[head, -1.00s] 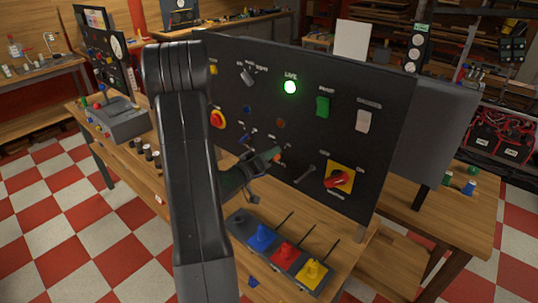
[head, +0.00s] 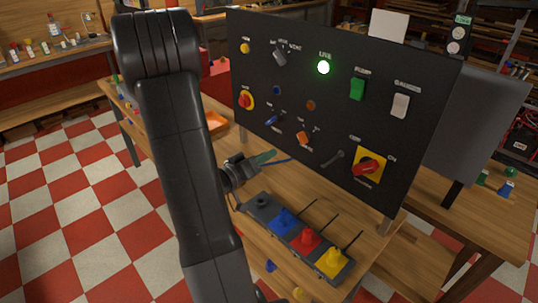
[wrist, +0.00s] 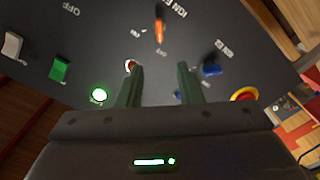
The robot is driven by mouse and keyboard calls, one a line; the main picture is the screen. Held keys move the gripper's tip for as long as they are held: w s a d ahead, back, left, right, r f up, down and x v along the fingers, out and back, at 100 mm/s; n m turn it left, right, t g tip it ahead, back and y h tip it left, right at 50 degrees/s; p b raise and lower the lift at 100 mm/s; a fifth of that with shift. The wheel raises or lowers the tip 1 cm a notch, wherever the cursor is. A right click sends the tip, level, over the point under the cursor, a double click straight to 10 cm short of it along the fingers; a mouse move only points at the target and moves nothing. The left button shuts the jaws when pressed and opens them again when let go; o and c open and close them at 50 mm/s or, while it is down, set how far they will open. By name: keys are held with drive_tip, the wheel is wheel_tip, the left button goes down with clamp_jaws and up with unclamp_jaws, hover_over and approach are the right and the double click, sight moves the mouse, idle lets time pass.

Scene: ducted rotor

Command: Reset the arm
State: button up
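My gripper (head: 266,158) is in front of the lower left of the black control panel (head: 420,85), apart from it in the head view. In the wrist view my gripper (wrist: 160,86) has its two green fingers apart with nothing between them. The panel also fills the wrist view (wrist: 105,55), seen upside down. An orange toggle (wrist: 159,30) shows beyond the gap between the fingers, and a blue toggle (wrist: 211,70) to its right. The green LIVE lamp (head: 323,67) is lit. My arm hides part of the bench.
A row of blocks with blue (head: 284,218), red (head: 310,237) and yellow (head: 333,260) pieces and thin upright rods stands below the panel. A red rotary switch (head: 367,168) on a yellow plate sits lower right. An orange tray (head: 215,123) lies left of the panel.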

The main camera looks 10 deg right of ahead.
sight(298, 136)
drive_tip(key=shift+d, duration=0.1)
drive_tip(key=p+x, duration=0.3)
drive_tip(key=x, duration=1)
drive_tip(key=shift+w+d, duration=0.25)
drive_tip(key=shift+a, duration=0.1)
